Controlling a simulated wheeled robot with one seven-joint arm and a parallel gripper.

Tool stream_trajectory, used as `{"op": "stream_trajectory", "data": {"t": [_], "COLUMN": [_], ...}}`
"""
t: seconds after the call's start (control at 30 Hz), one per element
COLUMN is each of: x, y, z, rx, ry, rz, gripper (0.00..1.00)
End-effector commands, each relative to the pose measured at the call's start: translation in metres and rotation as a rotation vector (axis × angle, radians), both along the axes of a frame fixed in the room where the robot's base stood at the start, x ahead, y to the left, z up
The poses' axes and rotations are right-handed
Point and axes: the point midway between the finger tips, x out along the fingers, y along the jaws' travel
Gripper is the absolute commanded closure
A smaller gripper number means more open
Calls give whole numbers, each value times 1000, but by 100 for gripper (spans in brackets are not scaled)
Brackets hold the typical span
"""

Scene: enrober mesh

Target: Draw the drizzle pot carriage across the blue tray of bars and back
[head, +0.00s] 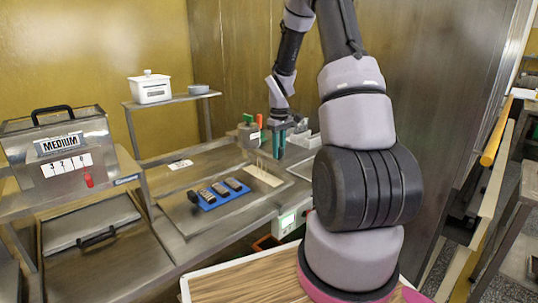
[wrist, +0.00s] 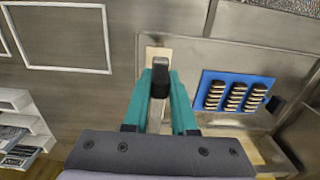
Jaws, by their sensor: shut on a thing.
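The blue tray (head: 224,197) lies flat on the steel worktop with dark bars (head: 221,188) on it. In the wrist view the blue tray (wrist: 208,76) is to the right of my fingers, with the pale-striped bars (wrist: 236,95) in rows. My gripper (head: 279,142) is over the worktop, beyond and to the right of the tray. In the wrist view its teal fingers (wrist: 161,103) are shut on a grey piece with a black top, apparently the drizzle pot carriage's handle (wrist: 160,78). The fingers hide part of it, and I cannot make out the pot clearly.
A pale strip (head: 264,176) lies between the gripper and the tray. A grey container with coloured handles (head: 248,136) stands behind. A steel box marked MEDIUM (head: 60,150) is at left. A white pot (head: 151,88) sits on the back shelf. Wall panels rise at right.

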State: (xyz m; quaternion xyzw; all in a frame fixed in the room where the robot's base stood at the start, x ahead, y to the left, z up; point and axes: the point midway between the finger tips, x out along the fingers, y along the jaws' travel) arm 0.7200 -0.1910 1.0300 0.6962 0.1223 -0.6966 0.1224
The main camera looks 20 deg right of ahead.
Motion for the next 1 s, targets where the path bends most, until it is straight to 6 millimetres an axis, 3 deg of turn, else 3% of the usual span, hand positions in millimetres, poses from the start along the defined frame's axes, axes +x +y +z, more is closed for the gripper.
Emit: {"op": "stream_trajectory", "data": {"t": [0.47, 0.5, 0.57, 0.87, 1.0], "x": [5, 5, 5, 3, 4], "y": [-9, -9, -9, -7, -7], "z": [2, 2, 2, 1, 13], "rx": [-4, -4, -4, -1, -2], "ry": [-9, -9, -9, -4, -6], "rz": [-1, -1, -1, 0, 1], "gripper": [100, 64, 45, 45, 45]}}
